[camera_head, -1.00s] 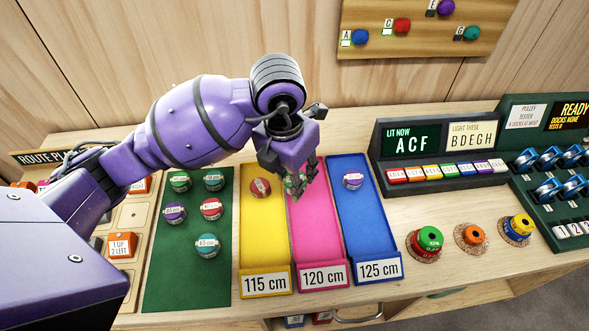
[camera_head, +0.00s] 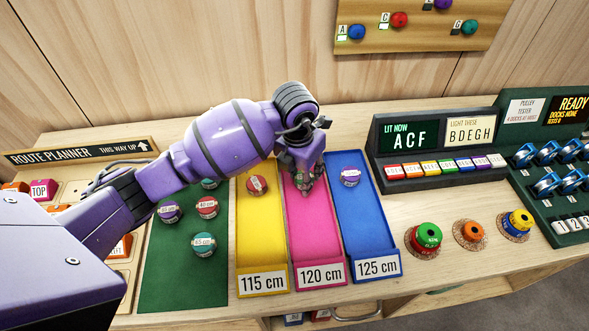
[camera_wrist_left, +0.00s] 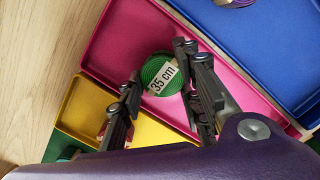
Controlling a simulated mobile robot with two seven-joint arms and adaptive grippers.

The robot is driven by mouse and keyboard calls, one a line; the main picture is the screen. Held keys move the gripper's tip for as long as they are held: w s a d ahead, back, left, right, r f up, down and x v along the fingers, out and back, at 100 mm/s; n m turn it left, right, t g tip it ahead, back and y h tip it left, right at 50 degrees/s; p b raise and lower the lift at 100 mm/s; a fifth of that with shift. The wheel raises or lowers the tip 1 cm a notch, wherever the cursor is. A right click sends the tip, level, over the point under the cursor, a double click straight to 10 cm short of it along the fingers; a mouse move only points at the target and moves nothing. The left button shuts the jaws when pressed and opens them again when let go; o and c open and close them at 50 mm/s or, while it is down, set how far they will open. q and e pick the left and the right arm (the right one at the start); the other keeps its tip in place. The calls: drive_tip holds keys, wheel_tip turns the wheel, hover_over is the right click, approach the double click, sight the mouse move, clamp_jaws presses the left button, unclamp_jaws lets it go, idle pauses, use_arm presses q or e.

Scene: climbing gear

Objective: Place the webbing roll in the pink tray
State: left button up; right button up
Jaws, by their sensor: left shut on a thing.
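My left gripper (camera_head: 305,187) is at the upper part of the pink tray (camera_head: 318,240), labelled 120 cm. In the left wrist view, the left gripper (camera_wrist_left: 160,62) is shut on a green webbing roll (camera_wrist_left: 158,77) with a white "35 cm" tag. The roll lies over the floor of the pink tray (camera_wrist_left: 122,45); I cannot tell whether it touches it. In the head view the fingers mostly hide this roll. My right gripper is in neither view.
The yellow tray (camera_head: 262,240) on the left holds a red roll (camera_head: 257,185). The blue tray (camera_head: 370,235) on the right holds a purple roll (camera_head: 350,177). More rolls lie on the green mat (camera_head: 180,280). Button panels and coloured spools stand to the right.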

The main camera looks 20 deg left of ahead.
sight(299, 181)
use_arm(q)
drive_tip(key=o, duration=0.7)
drive_tip(key=shift+f, duration=0.15)
drive_tip(key=o, duration=0.4)
drive_tip(key=shift+o, duration=0.2)
wheel_tip(299, 181, up, 12)
drive_tip(key=s, duration=0.1)
drive_tip(key=shift+s+a+r+p, duration=0.2)
drive_tip(key=shift+a+r+p, duration=0.05)
drive_tip(key=shift+p, duration=0.05)
